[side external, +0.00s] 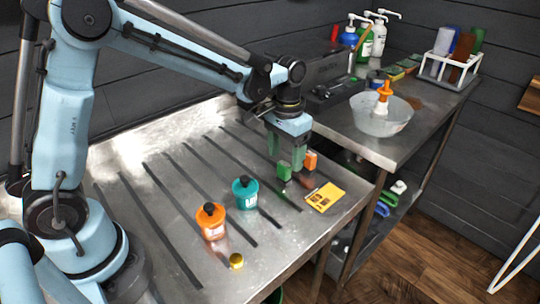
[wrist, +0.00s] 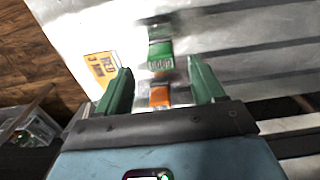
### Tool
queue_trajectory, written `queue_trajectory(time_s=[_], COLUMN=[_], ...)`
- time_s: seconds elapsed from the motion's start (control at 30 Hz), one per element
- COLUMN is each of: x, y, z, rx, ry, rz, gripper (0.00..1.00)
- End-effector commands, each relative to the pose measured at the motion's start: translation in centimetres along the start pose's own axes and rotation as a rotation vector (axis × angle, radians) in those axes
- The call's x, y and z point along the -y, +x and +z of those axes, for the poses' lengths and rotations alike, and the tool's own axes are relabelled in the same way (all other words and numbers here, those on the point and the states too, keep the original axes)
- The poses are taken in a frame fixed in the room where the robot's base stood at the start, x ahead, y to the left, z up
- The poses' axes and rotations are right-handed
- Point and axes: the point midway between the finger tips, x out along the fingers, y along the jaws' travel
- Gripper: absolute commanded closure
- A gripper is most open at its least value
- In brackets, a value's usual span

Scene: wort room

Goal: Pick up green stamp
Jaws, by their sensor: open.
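The green stamp (side external: 284,172) is a small bright green block on the metal table, below my gripper (side external: 287,158). In the wrist view the green stamp (wrist: 160,56) lies just beyond and between the tips of my green fingers (wrist: 159,70), with a dark part behind its green face. My gripper is open, with nothing held between the fingers. An orange stamp (side external: 311,160) is close by on the right; in the wrist view the orange stamp (wrist: 160,95) shows between the fingers, nearer the palm. The gripper partly hides the space around both stamps.
A yellow card (side external: 325,197) lies near the table's right edge. An orange jar (side external: 211,222) and a teal jar (side external: 245,192) with dark lids stand left, with a small yellow cap (side external: 236,261) in front. A side bench holds a clear bowl (side external: 381,118).

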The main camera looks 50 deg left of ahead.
Motion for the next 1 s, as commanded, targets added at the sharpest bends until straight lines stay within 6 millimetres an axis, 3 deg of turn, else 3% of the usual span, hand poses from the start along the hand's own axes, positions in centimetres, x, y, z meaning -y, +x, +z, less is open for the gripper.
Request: queue_trajectory(time_s=[0.2,0.5,0.83,1.0], x=[0.0,0.1,0.1,0.1], y=[1.3,5.3,5.9,5.8], z=[-0.1,-0.3,-0.2,-0.2], rx=[0.000,-0.001,-0.001,-0.001], ry=[0.000,0.000,0.000,0.000], rz=[0.000,0.000,0.000,0.000], gripper=[0.32,0.32,0.32,0.58])
